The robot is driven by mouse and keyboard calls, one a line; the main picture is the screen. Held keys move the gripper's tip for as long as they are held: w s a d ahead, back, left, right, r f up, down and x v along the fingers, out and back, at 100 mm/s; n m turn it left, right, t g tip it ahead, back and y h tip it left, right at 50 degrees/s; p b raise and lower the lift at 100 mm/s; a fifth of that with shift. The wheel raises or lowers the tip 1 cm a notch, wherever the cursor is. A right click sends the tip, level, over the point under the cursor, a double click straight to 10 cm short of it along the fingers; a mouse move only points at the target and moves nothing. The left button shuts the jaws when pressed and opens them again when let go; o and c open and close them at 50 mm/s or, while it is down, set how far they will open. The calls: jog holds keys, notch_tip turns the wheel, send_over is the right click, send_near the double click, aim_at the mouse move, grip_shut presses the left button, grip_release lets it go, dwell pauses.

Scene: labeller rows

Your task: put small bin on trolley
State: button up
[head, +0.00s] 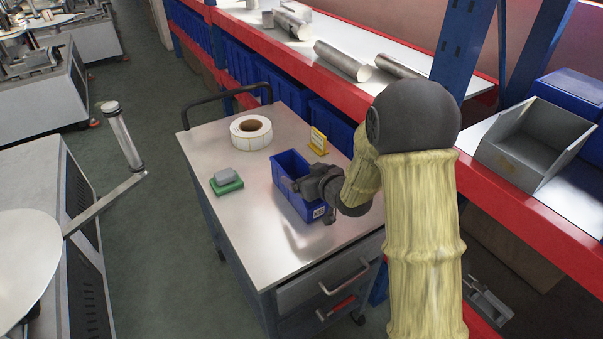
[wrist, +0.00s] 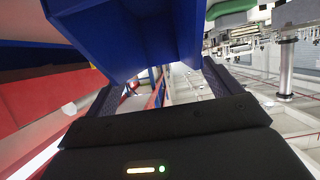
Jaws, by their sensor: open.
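The small blue bin (head: 290,166) is upright on the grey top of the trolley (head: 262,200), near its right side. It has a white label on its near end. My gripper (head: 304,186) is open at the bin's near right side and hides part of it. In the wrist view the bin (wrist: 125,35) fills the upper middle, just beyond the open fingers of my gripper (wrist: 168,86). I cannot tell whether a finger touches the bin.
A label roll (head: 251,132), a yellow stand (head: 319,141) and a green-and-grey block (head: 226,181) are also on the trolley. Shelving with a red edge (head: 345,98) runs along the right, holding a grey open bin (head: 530,150). Machines stand at left.

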jog(key=v, duration=0.9)
jog(key=shift+s+d+r+b, duration=0.15)
jog(key=shift+s+b, duration=0.2)
jog(key=s+d+f+m+g+h, duration=0.2)
jog(key=s+d+f+m+h, duration=0.15)
jog(key=d+h, duration=0.4)
jog(key=s+d+m+g, duration=0.3)
jog(key=s+g, duration=0.3)
jog(key=s, duration=0.8)
jog(key=shift+s+d+f+g, duration=0.3)
jog(key=shift+s+d+f, duration=0.05)
jog(key=shift+d, duration=0.3)
